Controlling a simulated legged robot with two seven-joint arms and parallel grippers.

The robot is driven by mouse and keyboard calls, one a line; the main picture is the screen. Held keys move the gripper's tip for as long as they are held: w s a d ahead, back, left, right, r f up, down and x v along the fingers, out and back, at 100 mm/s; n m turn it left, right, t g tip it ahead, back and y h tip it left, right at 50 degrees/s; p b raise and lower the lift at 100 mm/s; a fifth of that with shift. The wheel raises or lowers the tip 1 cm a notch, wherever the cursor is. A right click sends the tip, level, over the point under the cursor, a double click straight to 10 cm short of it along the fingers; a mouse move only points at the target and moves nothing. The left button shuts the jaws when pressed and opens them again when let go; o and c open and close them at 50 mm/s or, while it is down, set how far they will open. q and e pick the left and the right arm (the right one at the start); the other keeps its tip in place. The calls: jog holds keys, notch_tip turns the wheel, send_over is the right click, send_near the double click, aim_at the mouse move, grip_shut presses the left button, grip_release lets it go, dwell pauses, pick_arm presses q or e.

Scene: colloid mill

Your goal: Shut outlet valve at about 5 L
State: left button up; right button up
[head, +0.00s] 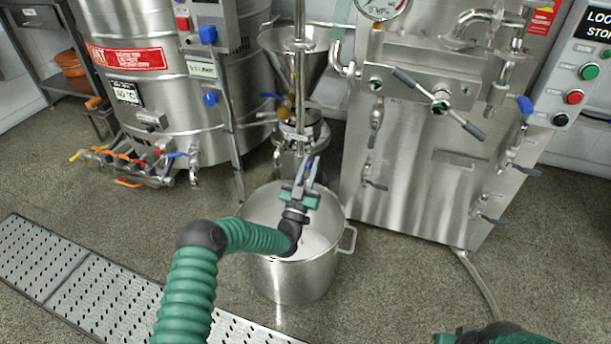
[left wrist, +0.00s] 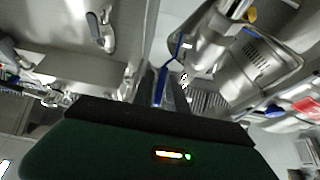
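The colloid mill (head: 300,132) stands at the back centre under a steel funnel hopper (head: 280,50). A steel pot (head: 293,280) stands on the floor in front of it, with pale liquid (head: 262,212) inside. My left gripper (head: 310,167) is over the pot, its fingers pointing at the mill's low outlet area. Blue shows by the fingers; I cannot tell whether it is a valve handle held between them. The left wrist view shows a blue bar (left wrist: 160,86) just beyond the dark gripper body. The outlet valve and liquid level are not clearly visible.
A large steel tank (head: 170,90) with several coloured valves stands left. A steel cabinet (head: 420,190) with protruding handles stands close on the right. A perforated floor grate (head: 90,285) crosses the left foreground. Part of my right arm shows at the lower right edge.

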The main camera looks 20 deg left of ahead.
pick_arm(q)
jog(key=p+v, duration=0.3)
jog(key=v, duration=0.6)
jog(key=shift+s+p, duration=0.25)
jog(key=shift+p, duration=0.1)
jog(key=shift+f, duration=0.15)
